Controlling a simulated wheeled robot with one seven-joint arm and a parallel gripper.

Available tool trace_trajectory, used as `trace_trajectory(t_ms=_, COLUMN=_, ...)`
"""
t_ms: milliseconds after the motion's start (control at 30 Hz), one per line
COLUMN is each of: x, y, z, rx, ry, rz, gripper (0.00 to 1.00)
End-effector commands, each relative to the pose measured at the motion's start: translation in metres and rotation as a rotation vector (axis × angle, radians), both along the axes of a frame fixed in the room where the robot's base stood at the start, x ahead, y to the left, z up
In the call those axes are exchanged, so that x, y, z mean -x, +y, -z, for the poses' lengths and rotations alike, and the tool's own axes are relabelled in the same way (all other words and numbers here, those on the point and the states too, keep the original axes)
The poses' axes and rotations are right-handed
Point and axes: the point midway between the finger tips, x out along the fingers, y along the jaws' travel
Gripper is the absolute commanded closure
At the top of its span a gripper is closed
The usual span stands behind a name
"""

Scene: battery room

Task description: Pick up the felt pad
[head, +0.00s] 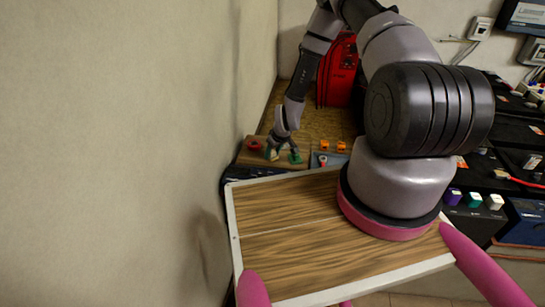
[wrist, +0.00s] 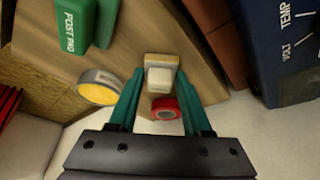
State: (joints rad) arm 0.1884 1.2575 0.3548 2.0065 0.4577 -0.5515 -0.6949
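A small pale cream block with a tan back part, which looks like the felt pad (wrist: 159,78), sits on a brown wooden surface in the wrist view. My gripper (wrist: 160,74) is open, with one teal finger on each side of the pad. I cannot tell whether the fingers touch it. In the head view my gripper (head: 284,156) points down over a wooden board (head: 240,157) near the wall. The pad cannot be made out there.
A red ring (wrist: 166,109) lies close to the pad, between my fingers. A yellow-and-grey round item (wrist: 98,88) is to the left. Green blocks (wrist: 75,25) and a blue meter (wrist: 285,50) stand nearby. Orange pieces (head: 325,145) and a red case (head: 339,75) are near the arm.

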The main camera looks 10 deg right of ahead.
Motion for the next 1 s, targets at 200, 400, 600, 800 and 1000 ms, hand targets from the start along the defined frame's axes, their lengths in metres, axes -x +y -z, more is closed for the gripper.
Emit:
trace_trajectory(t_ms=200, x=0.0, y=0.0, z=0.0, rx=0.0, ry=0.0, rz=0.0, gripper=1.0)
trace_trajectory(t_ms=400, x=-0.001, y=0.0, z=-0.008, rx=0.0, ry=-0.002, rz=-0.001, gripper=1.0)
trace_trajectory(t_ms=600, x=-0.002, y=0.0, z=-0.037, rx=0.001, ry=-0.005, rz=-0.003, gripper=1.0)
trace_trajectory(t_ms=800, x=-0.001, y=0.0, z=-0.075, rx=0.001, ry=-0.004, rz=-0.001, gripper=1.0)
trace_trajectory(t_ms=1000, x=0.0, y=0.0, z=-0.096, rx=0.0, ry=-0.001, rz=-0.001, gripper=1.0)
